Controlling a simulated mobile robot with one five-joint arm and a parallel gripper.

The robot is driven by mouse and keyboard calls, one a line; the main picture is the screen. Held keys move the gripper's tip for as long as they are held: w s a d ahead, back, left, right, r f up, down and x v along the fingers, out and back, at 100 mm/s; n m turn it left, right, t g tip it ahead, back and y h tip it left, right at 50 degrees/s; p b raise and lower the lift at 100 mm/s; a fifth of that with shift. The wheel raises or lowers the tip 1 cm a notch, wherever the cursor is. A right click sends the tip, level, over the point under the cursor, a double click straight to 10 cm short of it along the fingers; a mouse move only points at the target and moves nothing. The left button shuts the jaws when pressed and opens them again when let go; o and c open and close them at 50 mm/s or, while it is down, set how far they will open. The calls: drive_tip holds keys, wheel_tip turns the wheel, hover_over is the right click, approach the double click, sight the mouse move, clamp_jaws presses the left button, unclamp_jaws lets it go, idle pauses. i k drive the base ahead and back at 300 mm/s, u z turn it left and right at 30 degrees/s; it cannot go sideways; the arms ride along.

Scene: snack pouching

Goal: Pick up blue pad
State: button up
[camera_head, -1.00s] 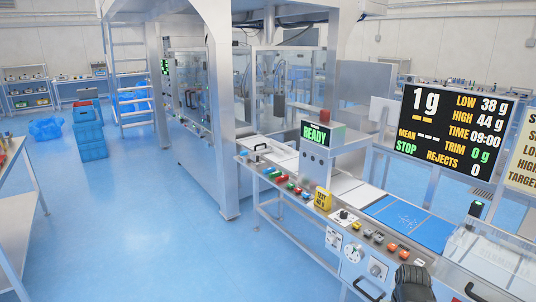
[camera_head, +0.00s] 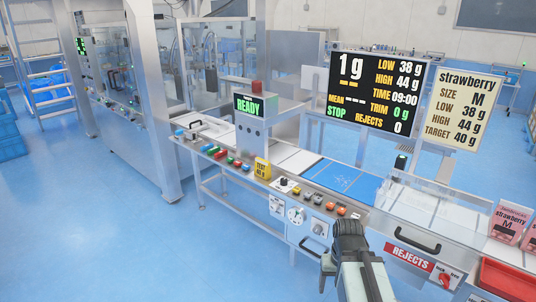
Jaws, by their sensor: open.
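No loose blue pad can be made out for certain. A flat blue panel (camera_head: 352,181) with faint white marks lies in the top of the packing line, behind the row of buttons. A small blue piece (camera_head: 246,168) sits among coloured pieces along the front ledge, too small to tell what it is. My gripper (camera_head: 348,229) shows as the dark end of my arm at bottom centre. It is in front of the line, apart from the panel in the picture. It appears empty, and its fingertips are hard to make out.
The line's front panel carries knobs and a black handle (camera_head: 314,249). A clear cover with a handle (camera_head: 411,238) stands at right above a REJECTS label (camera_head: 409,257). Red bin (camera_head: 505,280) and strawberry pouches (camera_head: 510,222) are at far right. Open blue floor lies left.

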sight(180, 132)
drive_tip(key=u, duration=0.25)
drive_tip(key=i, duration=2.05)
drive_tip(key=u, duration=1)
drive_tip(key=i, duration=2.2)
drive_tip(key=u, duration=0.8)
drive_tip(key=i, duration=1.2)
drive_tip(key=u, duration=0.45)
drive_tip(key=i, duration=0.55)
drive_tip(key=z, duration=0.2)
drive_tip(key=k, duration=0.55)
drive_tip(key=u, duration=0.1)
